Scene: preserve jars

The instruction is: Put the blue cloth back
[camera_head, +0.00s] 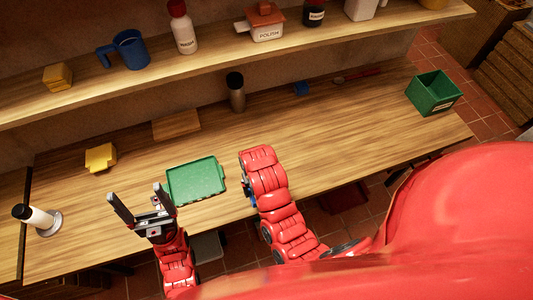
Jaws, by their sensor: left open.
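My left gripper (137,193) is open and empty at the front left of the workbench, its two dark fingers spread and pointing away from me. No thing shows clearly as a blue cloth. A small blue item (301,88) lies at the back of the bench, too small to tell what it is. A bit of blue (247,190) shows at the edge of my right arm, and I cannot tell whether it is cloth or part of the arm.
On the bench (330,140) are a yellow item (100,157), a wooden board (176,125), a dark cup (236,92), a green bin (434,93) and a white roll on a stand (38,217). The shelf above holds a blue mug (130,50) and bottles. The bench's right middle is clear.

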